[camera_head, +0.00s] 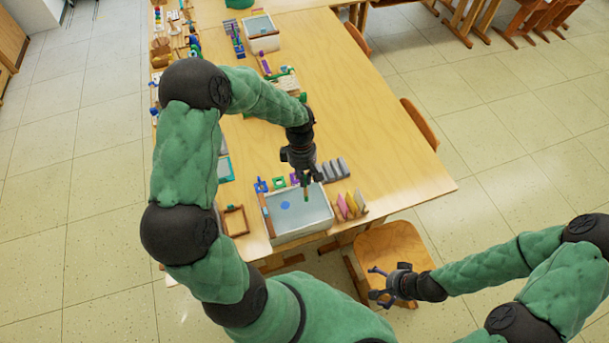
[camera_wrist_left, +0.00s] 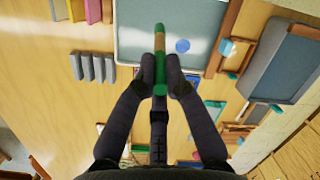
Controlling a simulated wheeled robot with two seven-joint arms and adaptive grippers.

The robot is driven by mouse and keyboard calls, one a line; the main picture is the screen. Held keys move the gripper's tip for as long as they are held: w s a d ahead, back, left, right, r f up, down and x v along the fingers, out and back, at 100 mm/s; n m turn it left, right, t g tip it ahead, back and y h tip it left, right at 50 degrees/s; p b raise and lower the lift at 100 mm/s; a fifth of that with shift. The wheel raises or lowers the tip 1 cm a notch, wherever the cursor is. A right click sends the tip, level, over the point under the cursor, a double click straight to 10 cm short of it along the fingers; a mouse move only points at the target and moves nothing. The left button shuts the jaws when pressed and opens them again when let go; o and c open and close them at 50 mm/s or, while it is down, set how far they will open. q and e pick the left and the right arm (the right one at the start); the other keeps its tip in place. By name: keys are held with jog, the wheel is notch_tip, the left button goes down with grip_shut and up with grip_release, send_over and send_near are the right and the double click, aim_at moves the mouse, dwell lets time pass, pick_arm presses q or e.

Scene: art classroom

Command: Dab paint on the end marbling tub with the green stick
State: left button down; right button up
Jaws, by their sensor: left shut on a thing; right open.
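The end marbling tub (camera_head: 303,235) is a pale rectangular basin at the near end of the long table. A round blue paint spot (camera_head: 285,205) lies on its surface, left of middle; it also shows in the left wrist view (camera_wrist_left: 183,46). My left gripper (camera_head: 305,182) is shut on the green stick (camera_wrist_left: 159,40), which has a tan band, and holds it over the tub's far part. I cannot tell whether the tip touches the surface. My right gripper (camera_head: 378,285) is open and empty, low beside a wooden stool.
Grey slats (camera_head: 335,169) and coloured upright panels (camera_head: 351,205) stand right of the tub. Small blue, green and purple pieces (camera_head: 278,184) sit behind it. A wooden frame (camera_head: 234,221) lies left. The table's right side is clear. A wooden stool (camera_head: 395,246) stands by the near edge.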

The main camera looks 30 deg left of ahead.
pick_arm(q)
notch_tip(320, 180, down, 10)
jog(key=b, duration=0.6)
jog(key=shift+r, duration=0.25)
jog(key=shift+f+b, duration=0.3)
jog(key=shift+b, duration=0.2)
dwell(0.4)
jog(key=shift+r, duration=0.15)
jog(key=shift+r+p, duration=3.25)
jog(key=shift+r, duration=1.7)
